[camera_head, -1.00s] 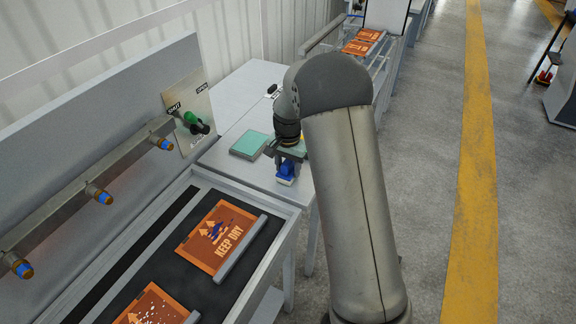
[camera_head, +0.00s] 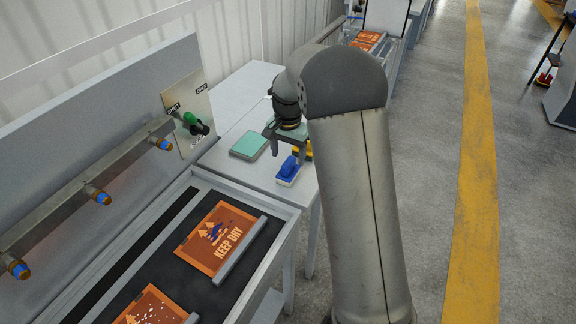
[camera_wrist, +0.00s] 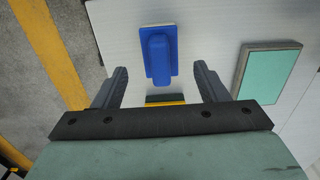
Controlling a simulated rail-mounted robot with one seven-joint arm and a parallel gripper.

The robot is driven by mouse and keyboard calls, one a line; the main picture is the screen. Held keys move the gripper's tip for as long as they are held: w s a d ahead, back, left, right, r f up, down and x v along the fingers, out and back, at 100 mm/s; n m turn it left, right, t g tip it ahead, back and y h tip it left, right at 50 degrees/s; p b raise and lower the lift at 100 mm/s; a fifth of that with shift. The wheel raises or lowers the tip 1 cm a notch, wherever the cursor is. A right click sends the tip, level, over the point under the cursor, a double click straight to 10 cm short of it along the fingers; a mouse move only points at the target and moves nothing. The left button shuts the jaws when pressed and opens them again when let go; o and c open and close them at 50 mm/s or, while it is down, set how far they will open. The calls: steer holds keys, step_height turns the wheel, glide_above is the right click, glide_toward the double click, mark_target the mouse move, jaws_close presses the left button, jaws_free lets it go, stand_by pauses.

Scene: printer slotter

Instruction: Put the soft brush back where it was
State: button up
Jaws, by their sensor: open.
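The soft brush, a blue-handled block with a pale base (camera_head: 288,170), lies on the white side table (camera_head: 228,172). In the wrist view the brush (camera_wrist: 158,55) is flat on the table, just beyond my fingertips and roughly centred between them. My gripper (camera_wrist: 161,75) is open and empty, with a finger on each side and a gap to the brush. In the head view my gripper (camera_head: 287,150) is above the table, behind the brush. My arm hides part of the table's right side.
A teal pad (camera_head: 248,145) lies left of the brush. A yellow and dark object (camera_wrist: 165,101) sits between my fingers in the wrist view, partly hidden. An orange printed sheet (camera_head: 219,238) lies on the conveyor in front.

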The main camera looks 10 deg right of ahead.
mark_target(288, 163)
step_height(288, 163, up, 6)
steer(key=shift+f, duration=0.2)
steer(key=shift+s+r, duration=0.2)
steer(key=shift+r, duration=0.1)
steer(key=s+n, duration=0.8)
steer(key=s, duration=2.5)
steer(key=shift+a+f+t, duration=0.15)
steer(key=shift+f+t, duration=0.05)
steer(key=shift+t, duration=0.1)
